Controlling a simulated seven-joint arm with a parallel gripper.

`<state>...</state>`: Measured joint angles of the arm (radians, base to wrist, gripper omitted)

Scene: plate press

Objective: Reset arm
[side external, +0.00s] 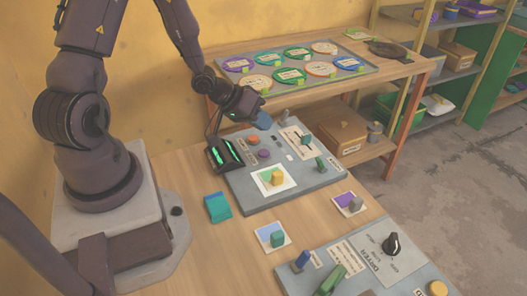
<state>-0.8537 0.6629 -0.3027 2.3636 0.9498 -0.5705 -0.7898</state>
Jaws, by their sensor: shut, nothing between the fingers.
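My gripper (262,120) is at the end of my arm, above the back part of a grey control panel (240,193) on the wooden table. It is shut and holds nothing. The fingers are small in this view, and the gap between them and the panel cannot be judged. The panel carries an orange-red button, a purple button, a yellow block on a white label (273,179) and green levers. A black unit with green lit strips (225,154) stands at the panel's left edge.
A second grey panel (375,265) with a black knob (392,244) is at the front right. Small coloured blocks on cards lie between the panels, and a teal block (217,207) lies left. Behind, a shelf table holds a tray (366,72) of several round coloured plates.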

